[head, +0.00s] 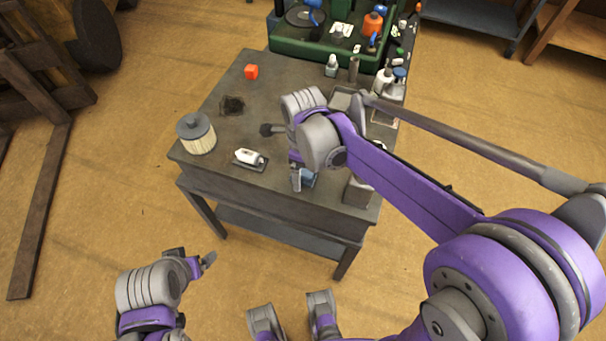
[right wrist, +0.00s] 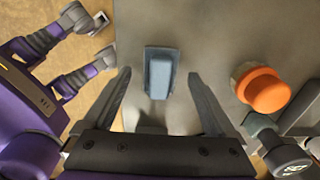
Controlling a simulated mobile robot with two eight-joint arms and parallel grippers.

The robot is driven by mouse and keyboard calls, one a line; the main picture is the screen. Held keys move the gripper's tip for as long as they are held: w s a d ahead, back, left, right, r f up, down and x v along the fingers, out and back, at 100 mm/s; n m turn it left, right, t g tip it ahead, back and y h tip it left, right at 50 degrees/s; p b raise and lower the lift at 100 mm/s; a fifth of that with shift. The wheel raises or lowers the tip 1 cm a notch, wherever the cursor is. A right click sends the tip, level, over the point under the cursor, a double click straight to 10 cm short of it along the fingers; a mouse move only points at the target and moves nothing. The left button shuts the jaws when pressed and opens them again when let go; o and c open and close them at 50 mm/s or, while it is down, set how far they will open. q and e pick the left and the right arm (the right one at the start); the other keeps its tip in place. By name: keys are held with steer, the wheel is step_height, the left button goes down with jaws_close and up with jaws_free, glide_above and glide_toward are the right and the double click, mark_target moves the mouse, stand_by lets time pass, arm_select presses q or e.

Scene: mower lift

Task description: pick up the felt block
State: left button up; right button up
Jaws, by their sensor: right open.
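A blue-grey block, which I take for the felt block (right wrist: 160,76), sits in a shallow dark tray in the right wrist view. It lies ahead of and between the two fingers of my right gripper (right wrist: 160,93), which is open and empty. No contact with either finger shows.
In the right wrist view an orange-capped item (right wrist: 263,90) stands right of the fingers.

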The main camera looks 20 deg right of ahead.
mark_target(303, 171)
steer(key=shift+f, duration=0.4)
jaws_close()
step_height(303, 171, up, 10)
steer(key=shift+r+p, duration=0.1)
steer(key=shift+p, duration=0.55)
steer(key=c, duration=0.6)
jaws_free()
steer(key=shift+c, duration=0.2)
steer(key=c, duration=0.6)
steer(key=shift+w, duration=0.1)
steer(key=shift+c, duration=0.2)
